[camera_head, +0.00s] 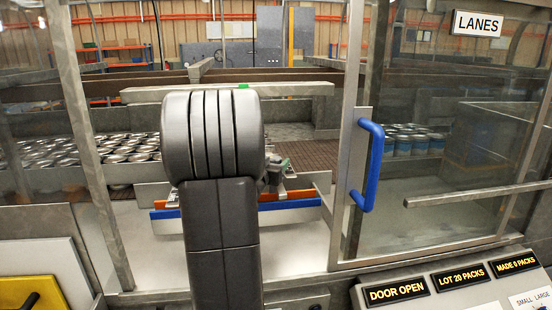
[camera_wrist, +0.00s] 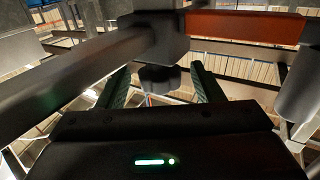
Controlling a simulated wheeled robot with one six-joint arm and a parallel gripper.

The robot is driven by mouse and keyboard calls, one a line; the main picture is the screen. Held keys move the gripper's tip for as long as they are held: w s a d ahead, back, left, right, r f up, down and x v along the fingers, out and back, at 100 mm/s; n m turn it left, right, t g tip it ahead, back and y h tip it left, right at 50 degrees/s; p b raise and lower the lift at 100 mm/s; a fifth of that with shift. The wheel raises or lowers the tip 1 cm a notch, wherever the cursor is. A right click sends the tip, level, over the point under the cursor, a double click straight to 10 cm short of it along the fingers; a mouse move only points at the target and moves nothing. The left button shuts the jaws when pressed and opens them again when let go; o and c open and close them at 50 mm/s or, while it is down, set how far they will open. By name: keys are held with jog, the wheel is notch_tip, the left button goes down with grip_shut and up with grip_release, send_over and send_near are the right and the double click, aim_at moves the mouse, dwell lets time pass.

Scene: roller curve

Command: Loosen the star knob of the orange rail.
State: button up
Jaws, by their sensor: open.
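The orange rail (camera_head: 285,196) runs beside a blue rail (camera_head: 290,206) behind my arm in the head view. In the wrist view the orange rail (camera_wrist: 245,25) crosses the upper right and meets a dark clamp block. A dark star knob (camera_wrist: 160,79) sits below that block. My gripper (camera_wrist: 164,70) is open, with one dark green finger on each side of the knob. Gaps show between the knob and both fingers, and I cannot tell how deep it lies between them. In the head view my arm hides much of the area around the knob.
A dark bar (camera_wrist: 75,75) slants across the left of the wrist view, close to my left finger. Many cans (camera_head: 85,150) stand left behind the rails. A glass door with a blue handle (camera_head: 370,165) is at right. The control panel (camera_head: 450,285) reads DOOR OPEN.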

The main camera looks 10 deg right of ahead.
jog(key=shift+x, duration=1.4)
jog(key=shift+c, duration=0.4)
jog(key=c, duration=0.9)
